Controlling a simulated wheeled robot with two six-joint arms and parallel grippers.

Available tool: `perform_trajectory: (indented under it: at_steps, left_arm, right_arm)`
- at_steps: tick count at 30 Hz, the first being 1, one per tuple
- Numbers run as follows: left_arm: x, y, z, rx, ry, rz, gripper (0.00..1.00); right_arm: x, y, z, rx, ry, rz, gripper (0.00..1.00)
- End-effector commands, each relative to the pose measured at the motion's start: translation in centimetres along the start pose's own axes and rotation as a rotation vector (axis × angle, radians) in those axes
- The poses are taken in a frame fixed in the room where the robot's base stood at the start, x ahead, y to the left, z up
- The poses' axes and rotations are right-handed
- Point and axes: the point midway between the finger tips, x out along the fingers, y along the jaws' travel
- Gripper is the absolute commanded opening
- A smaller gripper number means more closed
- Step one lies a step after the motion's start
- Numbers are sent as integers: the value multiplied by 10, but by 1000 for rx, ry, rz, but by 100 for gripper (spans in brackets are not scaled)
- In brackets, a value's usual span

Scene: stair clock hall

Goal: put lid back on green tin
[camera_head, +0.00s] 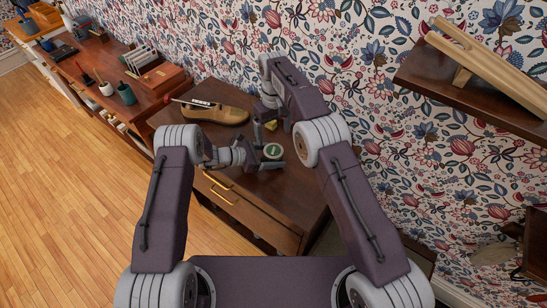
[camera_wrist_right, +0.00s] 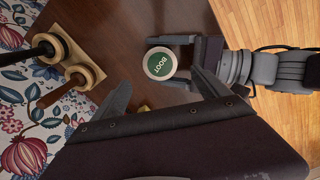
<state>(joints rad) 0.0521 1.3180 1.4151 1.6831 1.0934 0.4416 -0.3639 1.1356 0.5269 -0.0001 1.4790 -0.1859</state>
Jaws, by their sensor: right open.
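The green tin (camera_head: 273,151) is round, with a green top and a pale rim. In the right wrist view its top (camera_wrist_right: 160,63) reads "BOOT" and faces up, so the lid appears to lie on it; the seam is too small to see. My left gripper (camera_head: 268,156) has one finger on each side of the tin and appears shut on it, low over the cabinet top; its fingers (camera_wrist_right: 172,62) also show in the right wrist view. My right gripper (camera_head: 271,124) is open and empty, just behind the tin; its fingertips (camera_wrist_right: 160,93) point toward it.
A small yellow item (camera_head: 271,126) lies by my right gripper. A brown shoe (camera_head: 214,113) stands on the cabinet (camera_head: 296,196) at left. A shelf (camera_head: 470,88) juts out at upper right.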

Motion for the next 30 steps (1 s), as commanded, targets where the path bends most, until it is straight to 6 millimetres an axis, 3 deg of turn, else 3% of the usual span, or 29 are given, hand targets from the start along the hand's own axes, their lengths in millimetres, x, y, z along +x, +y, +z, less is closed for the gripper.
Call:
perform_trajectory:
  at_steps: [1,7,17,30]
  left_arm:
    - [0,0,0,0,0,0,53]
    - [0,0,0,0,0,0,0]
    - [0,0,0,0,0,0,0]
    - [0,0,0,0,0,0,0]
  right_arm:
    - [0,0,0,0,0,0,86]
    - [0,0,0,0,0,0,86]
    - [6,0,0,0,-2,0,86]
    - [72,0,0,0,-2,0,86]
